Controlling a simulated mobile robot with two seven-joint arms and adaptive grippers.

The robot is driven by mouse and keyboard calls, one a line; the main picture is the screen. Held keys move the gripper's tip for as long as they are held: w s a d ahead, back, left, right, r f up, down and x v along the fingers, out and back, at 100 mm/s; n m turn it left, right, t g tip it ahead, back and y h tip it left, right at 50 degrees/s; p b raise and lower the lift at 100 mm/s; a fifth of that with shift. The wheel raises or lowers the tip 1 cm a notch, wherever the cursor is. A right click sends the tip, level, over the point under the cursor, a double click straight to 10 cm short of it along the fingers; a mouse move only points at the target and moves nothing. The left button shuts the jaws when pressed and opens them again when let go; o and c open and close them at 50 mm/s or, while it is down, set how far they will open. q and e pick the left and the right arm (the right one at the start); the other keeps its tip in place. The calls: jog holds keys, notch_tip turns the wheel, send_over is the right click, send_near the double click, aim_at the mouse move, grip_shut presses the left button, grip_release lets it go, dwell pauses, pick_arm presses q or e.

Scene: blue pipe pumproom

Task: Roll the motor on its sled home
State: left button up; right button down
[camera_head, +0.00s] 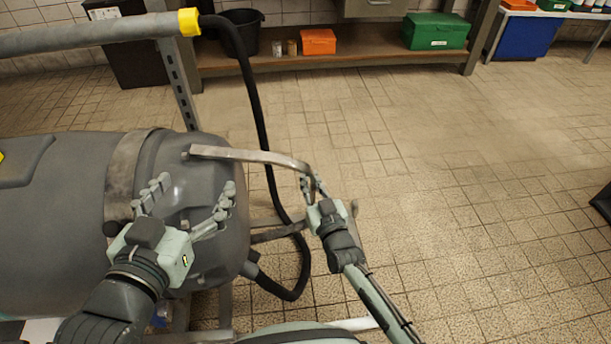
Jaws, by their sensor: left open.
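The motor (75,185) is a large grey cylinder lying on its side at the left, with a metal band (125,175) around it. A curved flat metal bar (245,155) reaches from the motor's rounded end to the right. My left gripper (187,190) is open, its fingers spread in front of the motor's end, below the bar; whether it touches the motor I cannot tell. My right gripper (312,185) is at the bar's right end. Its fingers overlap the bar there, and their grip is unclear. The sled is mostly hidden under the motor.
A grey pipe with a yellow collar (189,21) crosses above the motor. A black hose (262,130) hangs down and loops near the floor. A bench (350,56) at the back holds an orange box (318,41) and a green box (435,30).

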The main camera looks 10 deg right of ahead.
pick_arm(q)
jog(key=shift+a+f, duration=0.1)
jog(key=shift+f, duration=0.05)
pick_arm(e)
jog(key=shift+a, duration=0.5)
jog(key=c, duration=1.7)
grip_release()
jog(key=shift+w+a, duration=0.1)
jog(key=shift+a, duration=0.2)
pick_arm(q)
jog(key=shift+a, duration=0.25)
jog(key=shift+d, duration=0.1)
pick_arm(e)
jog(key=shift+d, duration=0.35)
